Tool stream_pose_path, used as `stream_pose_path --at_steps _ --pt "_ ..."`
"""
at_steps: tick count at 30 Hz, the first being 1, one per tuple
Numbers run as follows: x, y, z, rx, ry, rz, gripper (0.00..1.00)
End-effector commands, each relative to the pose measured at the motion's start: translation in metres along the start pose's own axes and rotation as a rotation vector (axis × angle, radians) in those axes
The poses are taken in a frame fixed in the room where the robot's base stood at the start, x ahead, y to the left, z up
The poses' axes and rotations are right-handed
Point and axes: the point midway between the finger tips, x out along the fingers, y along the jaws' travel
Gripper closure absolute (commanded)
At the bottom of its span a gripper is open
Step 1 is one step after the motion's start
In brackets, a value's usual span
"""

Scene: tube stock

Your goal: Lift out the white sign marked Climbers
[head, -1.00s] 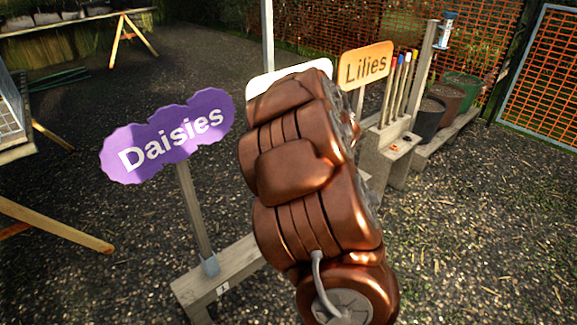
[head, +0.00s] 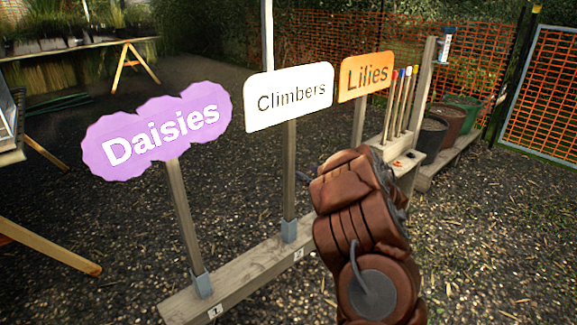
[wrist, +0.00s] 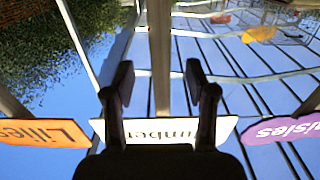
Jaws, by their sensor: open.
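The white Climbers sign (head: 289,97) stands upright on a wooden post (head: 290,165), set in a grey socket (head: 289,231) on a wooden beam (head: 240,267). In the wrist view, the Climbers sign (wrist: 176,131) appears upside down, partly hidden behind my gripper. My gripper (wrist: 158,80) is open and empty, with the post showing between its two fingers. I cannot tell how far the fingers are from the post. In the head view, my arm hides most of the gripper, to the right of the post.
The purple Daisies sign (head: 158,131) stands left on the same beam. The orange Lilies sign (head: 366,76) stands close on the right. Behind it are coloured-tip stakes (head: 397,103) and several pots (head: 431,134). Gravel ground lies open in front and to the right.

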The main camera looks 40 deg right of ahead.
Motion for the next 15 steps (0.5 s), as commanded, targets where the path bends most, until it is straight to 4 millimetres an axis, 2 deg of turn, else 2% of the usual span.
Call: stream_pose_path --at_steps 13,15 --pt "0.055 -0.001 0.002 -0.001 0.002 -0.003 0.44" --pt "0.062 -0.001 -0.003 0.004 0.0 0.0 0.44"
